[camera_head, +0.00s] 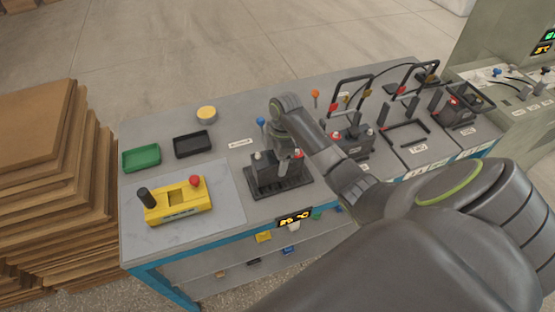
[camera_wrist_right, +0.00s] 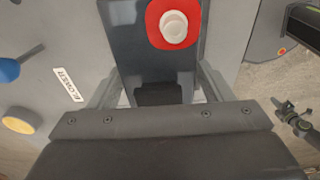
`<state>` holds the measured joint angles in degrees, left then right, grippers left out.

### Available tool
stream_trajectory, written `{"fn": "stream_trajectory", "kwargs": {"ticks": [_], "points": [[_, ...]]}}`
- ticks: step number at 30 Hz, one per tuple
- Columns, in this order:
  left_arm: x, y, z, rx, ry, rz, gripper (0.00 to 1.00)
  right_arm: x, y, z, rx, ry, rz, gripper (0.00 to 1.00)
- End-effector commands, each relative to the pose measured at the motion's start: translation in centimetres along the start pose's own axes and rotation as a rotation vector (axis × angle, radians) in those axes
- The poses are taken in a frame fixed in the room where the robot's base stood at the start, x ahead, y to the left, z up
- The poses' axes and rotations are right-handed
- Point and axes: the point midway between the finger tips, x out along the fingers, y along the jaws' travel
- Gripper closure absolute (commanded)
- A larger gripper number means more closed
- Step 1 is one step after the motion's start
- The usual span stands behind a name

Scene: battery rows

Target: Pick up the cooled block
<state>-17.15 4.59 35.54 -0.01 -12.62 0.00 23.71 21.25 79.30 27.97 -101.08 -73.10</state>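A dark grey block (camera_head: 268,170) with a white and a red-ringed terminal stands upright in a black holder (camera_head: 284,191) near the table's front edge. A small display (camera_head: 294,217) with yellow characters, too small to read surely, is on the edge below it. My right gripper (camera_head: 292,157) reaches down at this block. In the right wrist view, the block (camera_wrist_right: 135,45) with its red ring and white post lies between the two fingers (camera_wrist_right: 158,82). The fingers are close along its sides; whether they press on it cannot be told. My left gripper is not in view.
A yellow device (camera_head: 178,202) with a black knob, a green tray (camera_head: 141,158) and a black tray (camera_head: 192,144) are at the left. More dark blocks (camera_head: 352,142) with cable frames stand to the right. Stacked brown boards (camera_head: 40,170) are beside the table.

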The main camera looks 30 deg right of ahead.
Motion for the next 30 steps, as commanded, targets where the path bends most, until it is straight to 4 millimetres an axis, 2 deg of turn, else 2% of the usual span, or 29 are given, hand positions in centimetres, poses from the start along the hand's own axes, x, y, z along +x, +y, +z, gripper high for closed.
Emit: {"fn": "stream_trajectory", "kwargs": {"ticks": [2,16,26,30], "points": [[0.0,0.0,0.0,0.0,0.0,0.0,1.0,0.0,0.0,0.0,0.0,0.0,0.0,0.38],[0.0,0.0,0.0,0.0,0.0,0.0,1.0,0.0,0.0,0.0,0.0,0.0,0.0,0.99],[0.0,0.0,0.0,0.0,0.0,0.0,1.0,-0.4,0.2,-0.1,-0.003,0.001,0.007,1.0],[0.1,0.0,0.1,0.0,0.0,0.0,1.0,-1.2,0.3,-0.2,-0.004,0.001,0.011,1.0]]}}
